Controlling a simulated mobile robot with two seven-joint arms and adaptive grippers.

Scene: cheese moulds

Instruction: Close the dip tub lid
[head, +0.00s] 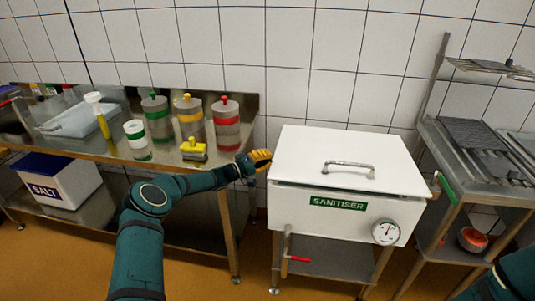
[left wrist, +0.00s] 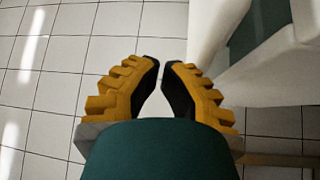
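The dip tub (head: 312,218) is a white box with a green SANITISER label, standing on a metal frame in the head view. Its white lid (head: 310,150) with a metal handle lies nearly flat over the top. A thin dark line shows under the lid's front edge; I cannot tell whether it is fully seated. My left gripper (head: 262,160) is just left of the lid, near lid height, with nothing in it. In the left wrist view its yellow fingers (left wrist: 161,66) have their tips nearly together. A white surface (left wrist: 255,70), probably the tub, shows at right there. My right gripper is out of view.
A metal bench (head: 160,155) at left holds several canisters, a yellow brush (head: 194,150) and a tray. A salt bin (head: 62,187) stands below. A dial (head: 386,232) and a red-handled valve (head: 298,259) are at the tub's front. A rack (head: 480,160) stands close at right.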

